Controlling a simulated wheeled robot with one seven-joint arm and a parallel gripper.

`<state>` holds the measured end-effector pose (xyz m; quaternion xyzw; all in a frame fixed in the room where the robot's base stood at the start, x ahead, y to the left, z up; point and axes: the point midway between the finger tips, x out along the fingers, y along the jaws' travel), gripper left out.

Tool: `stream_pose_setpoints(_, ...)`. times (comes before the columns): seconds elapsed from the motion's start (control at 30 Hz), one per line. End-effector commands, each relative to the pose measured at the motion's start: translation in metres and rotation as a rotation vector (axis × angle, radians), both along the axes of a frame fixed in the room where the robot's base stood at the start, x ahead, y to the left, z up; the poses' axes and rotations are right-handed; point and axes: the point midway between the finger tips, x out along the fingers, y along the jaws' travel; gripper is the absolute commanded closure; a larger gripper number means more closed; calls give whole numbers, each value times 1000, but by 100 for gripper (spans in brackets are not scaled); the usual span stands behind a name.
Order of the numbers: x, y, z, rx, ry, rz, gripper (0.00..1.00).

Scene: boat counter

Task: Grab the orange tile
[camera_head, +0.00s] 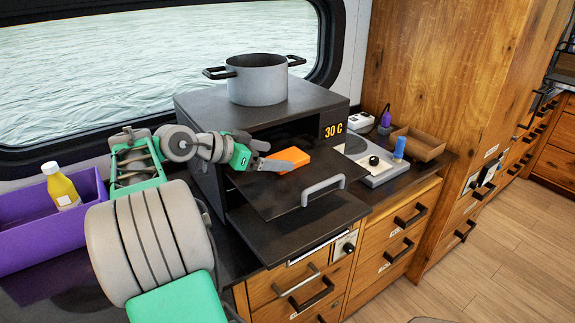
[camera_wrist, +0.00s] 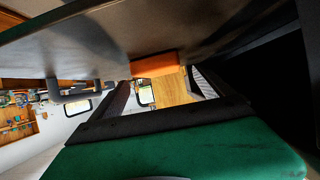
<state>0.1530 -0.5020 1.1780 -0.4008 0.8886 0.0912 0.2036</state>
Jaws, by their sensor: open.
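The orange tile (camera_head: 291,158) lies on the dark pulled-out shelf (camera_head: 305,180) in front of the dark oven's opening. My gripper (camera_head: 274,156) is open, just left of the tile, with its grey fingers pointing toward it. In the wrist view the orange tile (camera_wrist: 154,65) shows beyond the gap between my two dark fingers (camera_wrist: 165,90). The tile is not held. Whether a finger touches it, I cannot tell.
A grey pot (camera_head: 257,80) stands on the oven (camera_head: 190,105). The shelf has a grey handle (camera_head: 323,188); a lowered dark door (camera_head: 300,232) is below it. A purple bin (camera_head: 40,235) holds a yellow bottle (camera_head: 63,188). A brown tray (camera_head: 418,145) stands right.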

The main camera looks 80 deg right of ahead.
Motion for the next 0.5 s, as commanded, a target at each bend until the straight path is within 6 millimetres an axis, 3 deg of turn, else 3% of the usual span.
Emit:
stream_pose_setpoints(0.2,-22,-24,-14,2,2,-1,9)
stream_pose_setpoints(0.43,-23,-26,-17,1,1,2,9)
stream_pose_setpoints(0.5,-23,-26,-17,1,1,2,14)
